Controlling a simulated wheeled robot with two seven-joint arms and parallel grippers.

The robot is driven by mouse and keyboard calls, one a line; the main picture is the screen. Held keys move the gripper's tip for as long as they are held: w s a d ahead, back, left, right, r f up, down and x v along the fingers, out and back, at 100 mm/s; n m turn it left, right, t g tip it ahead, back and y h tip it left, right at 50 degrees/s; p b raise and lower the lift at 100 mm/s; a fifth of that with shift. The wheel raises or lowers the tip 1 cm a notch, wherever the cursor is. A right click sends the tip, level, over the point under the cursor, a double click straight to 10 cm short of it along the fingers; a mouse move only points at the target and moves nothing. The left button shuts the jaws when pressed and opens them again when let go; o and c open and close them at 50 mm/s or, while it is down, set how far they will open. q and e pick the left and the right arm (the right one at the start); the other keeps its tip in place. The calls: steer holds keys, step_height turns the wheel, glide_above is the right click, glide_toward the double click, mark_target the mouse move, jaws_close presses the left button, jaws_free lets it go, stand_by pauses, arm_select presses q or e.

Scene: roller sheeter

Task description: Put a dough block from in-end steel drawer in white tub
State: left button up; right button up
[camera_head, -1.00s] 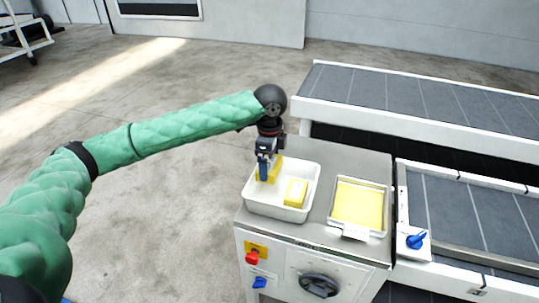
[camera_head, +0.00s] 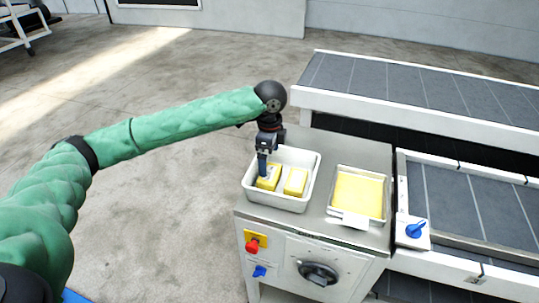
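The white tub (camera_head: 276,201) stands on the left of the steel machine top. Two yellow dough blocks lie side by side in it, a left block (camera_head: 270,184) and a right block (camera_head: 295,182). My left gripper (camera_head: 263,170) points down into the tub at the left block. One blue finger shows against that block's left side; the other finger is hidden, so its opening and grip are unclear. The steel drawer (camera_head: 349,221) to the right of the tub holds flat yellow dough (camera_head: 358,193). My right gripper is not in view.
The machine front has a red button (camera_head: 252,246), a blue switch (camera_head: 259,271) and a dark dial (camera_head: 318,272). Conveyor belts (camera_head: 400,88) run to the right, with a blue knob (camera_head: 416,230) on the near one. Open floor lies left of the machine.

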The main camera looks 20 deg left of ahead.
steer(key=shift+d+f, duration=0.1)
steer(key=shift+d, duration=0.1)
arm_select(q)
steer(key=shift+r, duration=0.2)
steer(key=shift+r+b, duration=0.35)
steer(key=shift+b, duration=0.1)
steer(key=shift+r, duration=0.65)
step_height(320, 180, up, 5)
steer(key=shift+r+b, duration=0.15)
steer(key=shift+b, duration=0.85)
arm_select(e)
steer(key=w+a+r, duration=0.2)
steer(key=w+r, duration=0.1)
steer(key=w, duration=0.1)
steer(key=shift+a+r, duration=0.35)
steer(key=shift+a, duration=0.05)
